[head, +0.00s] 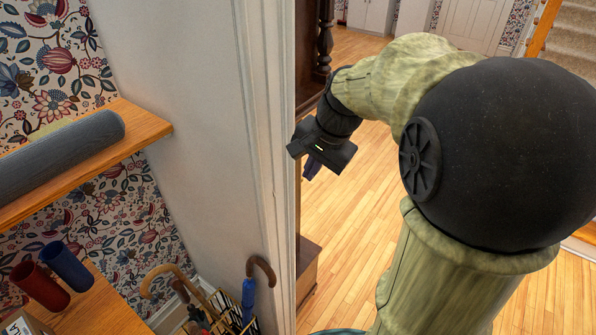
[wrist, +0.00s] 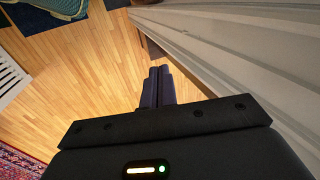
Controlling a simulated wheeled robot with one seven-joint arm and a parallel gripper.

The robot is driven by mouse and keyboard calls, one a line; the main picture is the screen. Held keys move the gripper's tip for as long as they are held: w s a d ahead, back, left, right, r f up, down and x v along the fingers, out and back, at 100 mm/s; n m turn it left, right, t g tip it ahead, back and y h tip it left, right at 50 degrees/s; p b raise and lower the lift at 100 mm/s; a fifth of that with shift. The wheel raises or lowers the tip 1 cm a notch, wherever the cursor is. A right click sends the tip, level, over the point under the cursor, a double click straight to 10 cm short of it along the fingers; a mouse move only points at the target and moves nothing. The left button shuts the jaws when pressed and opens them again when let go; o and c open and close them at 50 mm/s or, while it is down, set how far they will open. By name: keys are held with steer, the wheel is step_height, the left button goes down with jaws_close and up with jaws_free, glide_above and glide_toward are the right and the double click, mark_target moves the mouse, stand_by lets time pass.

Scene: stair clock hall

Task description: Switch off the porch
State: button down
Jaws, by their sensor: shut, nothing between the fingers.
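No switch or porch light can be made out in either view. My gripper (head: 312,168) is beside the white door frame (head: 262,150) in the head view, pointing down over the wooden floor. Its dark fingers also show in the wrist view (wrist: 158,88), shut together with nothing between them. In the wrist view the white frame (wrist: 230,55) runs along the right, close to the fingers but apparently apart from them. My arm hides part of the hall behind it.
A wooden shelf (head: 150,130) holds a grey roll (head: 60,152) at the left. Below are red (head: 40,285) and blue (head: 66,266) cylinders and an umbrella stand (head: 222,312). Carpeted stairs (head: 575,35) rise at the far right. Open floor (head: 350,230) lies beyond the frame.

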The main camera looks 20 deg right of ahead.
steer(key=s+a+f+n+h, duration=0.1)
steer(key=s+f+n, duration=0.3)
steer(key=f+n, duration=0.1)
steer(key=s+a+f+n+h, duration=0.1)
steer(key=s+a+f+n, duration=0.1)
steer(key=s+f+n, duration=0.3)
step_height(320, 180, down, 4)
steer(key=shift+s+a+r+g, duration=0.15)
steer(key=shift+a+r+g, duration=0.05)
steer(key=shift+r+g, duration=0.1)
steer(key=shift+a, duration=0.1)
